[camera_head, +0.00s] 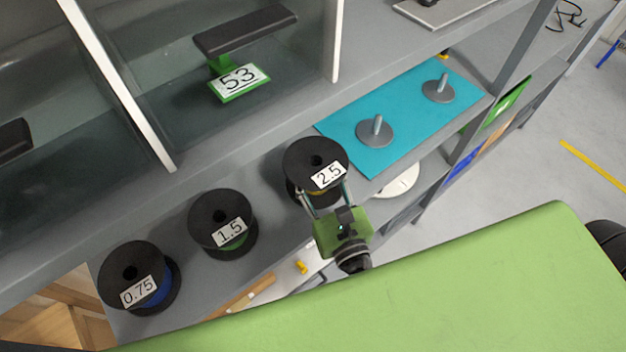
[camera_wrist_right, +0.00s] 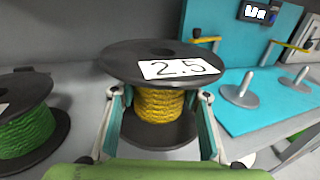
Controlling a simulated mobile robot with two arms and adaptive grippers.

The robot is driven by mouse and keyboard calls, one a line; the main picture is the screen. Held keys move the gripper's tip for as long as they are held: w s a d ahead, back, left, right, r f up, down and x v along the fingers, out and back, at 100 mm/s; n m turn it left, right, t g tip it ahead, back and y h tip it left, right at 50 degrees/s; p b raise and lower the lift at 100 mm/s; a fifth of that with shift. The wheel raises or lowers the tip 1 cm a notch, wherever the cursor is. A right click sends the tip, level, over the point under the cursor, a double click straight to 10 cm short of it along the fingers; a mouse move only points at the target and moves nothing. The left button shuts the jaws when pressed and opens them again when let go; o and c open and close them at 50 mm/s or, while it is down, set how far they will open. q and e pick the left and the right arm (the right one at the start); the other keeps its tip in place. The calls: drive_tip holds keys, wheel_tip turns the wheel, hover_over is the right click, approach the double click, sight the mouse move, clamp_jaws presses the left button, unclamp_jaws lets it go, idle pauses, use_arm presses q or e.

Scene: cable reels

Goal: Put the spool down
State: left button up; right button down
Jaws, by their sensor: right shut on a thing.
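The spool labelled 2.5 (camera_head: 315,157) is black with yellow cord (camera_wrist_right: 159,105). It is upright at the shelf, left of a teal mat (camera_head: 345,135). My right gripper (camera_head: 322,198) is shut on it, with one finger on each side of the wound cord in the wrist view (camera_wrist_right: 158,112). I cannot tell whether its lower flange touches the shelf. Two grey discs with upright pegs, a near one (camera_head: 375,132) and a far one (camera_head: 438,91), stand on the teal mat. My left gripper is not in view.
The 1.5 spool (camera_head: 222,222) with green cord and the 0.75 spool (camera_head: 138,277) with blue cord stand on the grey shelf (camera_head: 268,200) to the left. A number 53 sign (camera_head: 239,80) is behind. A shelf post rises right of the mat.

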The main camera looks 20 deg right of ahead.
drive_tip(key=shift+w+f, duration=0.45)
drive_tip(key=shift+f, duration=0.1)
drive_tip(key=shift+w+f+b, duration=0.25)
drive_tip(key=shift+f+b, duration=0.05)
drive_tip(key=shift+b, duration=0.05)
drive_tip(key=f+b, duration=0.3)
drive_tip(key=shift+w+f, duration=0.3)
drive_tip(key=shift+f, duration=0.1)
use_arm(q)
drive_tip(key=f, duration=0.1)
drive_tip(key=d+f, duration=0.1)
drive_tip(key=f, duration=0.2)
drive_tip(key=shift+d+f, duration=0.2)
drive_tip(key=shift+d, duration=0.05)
use_arm(e)
drive_tip(key=shift+r, duration=0.15)
drive_tip(key=c, duration=1.2)
unclamp_jaws()
drive_tip(key=shift+f, duration=0.2)
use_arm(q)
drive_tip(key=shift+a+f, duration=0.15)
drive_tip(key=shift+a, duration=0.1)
use_arm(e)
drive_tip(key=shift+r, duration=0.1)
